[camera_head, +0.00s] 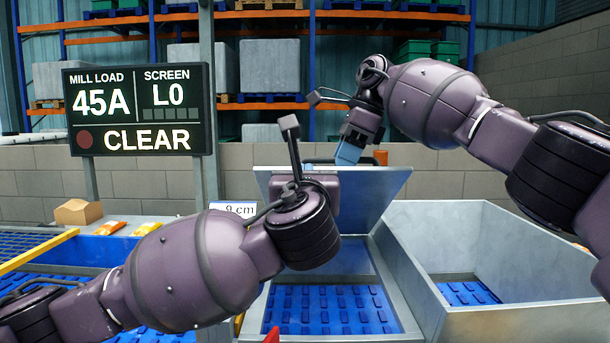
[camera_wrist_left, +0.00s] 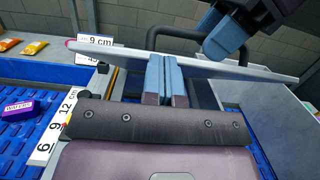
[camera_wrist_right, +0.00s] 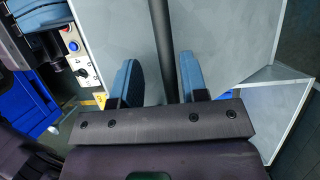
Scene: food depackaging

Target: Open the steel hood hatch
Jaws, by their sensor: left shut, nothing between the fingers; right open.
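The grey steel hood hatch (camera_head: 378,188) stands raised and tilted above an opening in the head view. In the left wrist view its panel (camera_wrist_left: 120,52) is seen nearly edge-on, with a dark bar handle (camera_wrist_left: 192,32) beyond it. My left gripper (camera_wrist_left: 166,62) is shut and empty, its fingertips close to the panel's near edge; contact is unclear. In the head view its wrist hides its fingers. My right gripper (camera_head: 350,150) is open at the top of the hatch. In the right wrist view the dark handle bar (camera_wrist_right: 164,50) lies between its spread fingers.
A steel-walled bin (camera_head: 480,240) with a blue ribbed floor stands to the right. Blue ribbed flooring (camera_head: 330,310) shows below the hatch. Orange packets (camera_head: 110,228) and a brown box (camera_head: 78,212) lie at left. A signboard (camera_head: 140,108) reads CLEAR.

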